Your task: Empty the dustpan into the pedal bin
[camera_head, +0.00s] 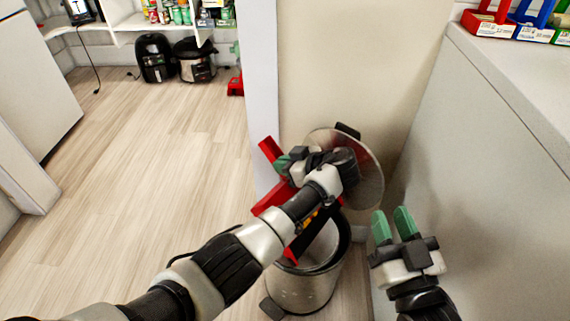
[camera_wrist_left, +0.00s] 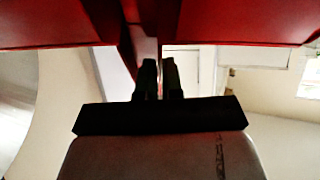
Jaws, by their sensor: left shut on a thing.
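The pedal bin (camera_head: 302,287) stands on the floor, a metal cylinder with its round lid (camera_head: 371,180) raised. The red dustpan (camera_head: 272,197) is tilted over the bin's opening, partly hidden by my left arm. Its red underside also fills the top of the left wrist view (camera_wrist_left: 235,22). My left gripper (camera_head: 285,163) is shut on the dustpan; its dark fingers (camera_wrist_left: 160,75) show close together in the left wrist view. A small orange bit shows near the dustpan's lower part; I cannot tell what it is. My right gripper (camera_head: 393,226) is open and empty, right of the bin.
A grey counter (camera_head: 480,160) stands close on the right, with red and blue holders (camera_head: 491,22) on top. A wall (camera_head: 340,70) is behind the bin. Black appliances (camera_head: 155,58) stand on the floor at the back left. The wooden floor (camera_head: 150,170) on the left is clear.

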